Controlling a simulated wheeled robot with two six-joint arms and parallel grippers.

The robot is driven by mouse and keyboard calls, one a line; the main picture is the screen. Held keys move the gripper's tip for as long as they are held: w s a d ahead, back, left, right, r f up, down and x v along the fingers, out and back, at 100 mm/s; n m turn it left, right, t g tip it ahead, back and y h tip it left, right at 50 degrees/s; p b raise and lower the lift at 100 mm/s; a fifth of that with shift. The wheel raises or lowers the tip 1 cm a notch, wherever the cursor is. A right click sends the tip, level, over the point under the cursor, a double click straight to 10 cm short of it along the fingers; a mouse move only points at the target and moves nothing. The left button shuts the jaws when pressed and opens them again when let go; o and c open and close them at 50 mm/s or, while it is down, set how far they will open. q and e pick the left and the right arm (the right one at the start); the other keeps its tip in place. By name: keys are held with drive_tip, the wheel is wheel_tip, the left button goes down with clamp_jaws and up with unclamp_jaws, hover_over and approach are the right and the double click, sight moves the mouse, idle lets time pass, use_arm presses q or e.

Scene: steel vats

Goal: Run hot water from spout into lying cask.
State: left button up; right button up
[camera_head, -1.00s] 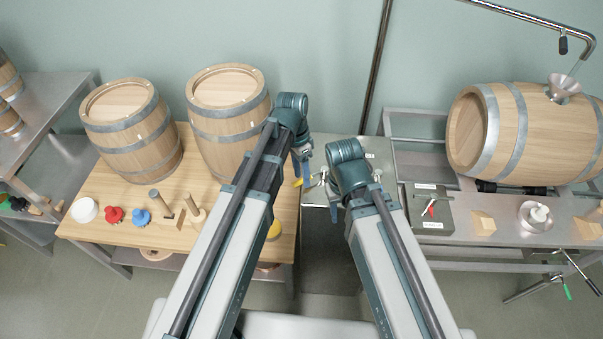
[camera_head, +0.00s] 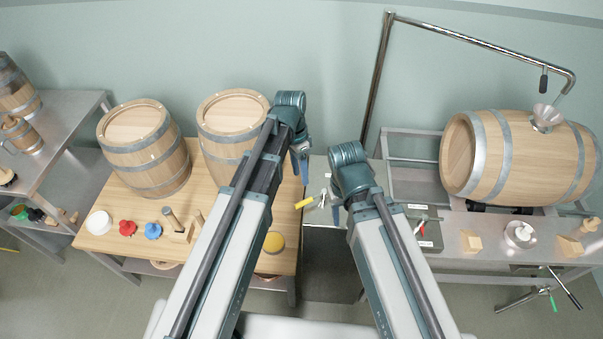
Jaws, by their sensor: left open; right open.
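The lying cask (camera_head: 510,160) rests on its side on the right stand, with grey hoops. A funnel (camera_head: 546,118) sits in its top. The steel spout pipe (camera_head: 480,42) rises behind, bends right and ends just above the funnel, with a black-handled lever (camera_head: 543,80) hanging near its end. No water stream can be made out. My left gripper (camera_head: 301,168) is open and points down beside the upright barrel. My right gripper (camera_head: 335,208) is open, mostly hidden by its own wrist, left of the right stand. Both are well left of the cask, apart from the spout and lever.
Two upright barrels (camera_head: 145,150) stand on a wooden table (camera_head: 115,243) with a mallet (camera_head: 172,222) and coloured caps. A yellow-handled valve (camera_head: 305,203) is near my grippers. The right stand (camera_head: 445,240) carries a switch box (camera_head: 428,235), wooden blocks (camera_head: 471,243) and a dish (camera_head: 520,235).

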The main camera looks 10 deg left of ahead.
use_arm(q)
drive_tip(key=shift+w+a+r+p, duration=0.15)
drive_tip(key=shift+r+p, duration=0.4)
drive_tip(key=shift+r, duration=0.3)
drive_tip(key=shift+w+a+r+p, duration=0.1)
drive_tip(key=shift+r+p, duration=0.45)
drive_tip(key=shift+r, duration=0.25)
use_arm(e)
drive_tip(key=shift+r, duration=1.65)
idle(4.7)
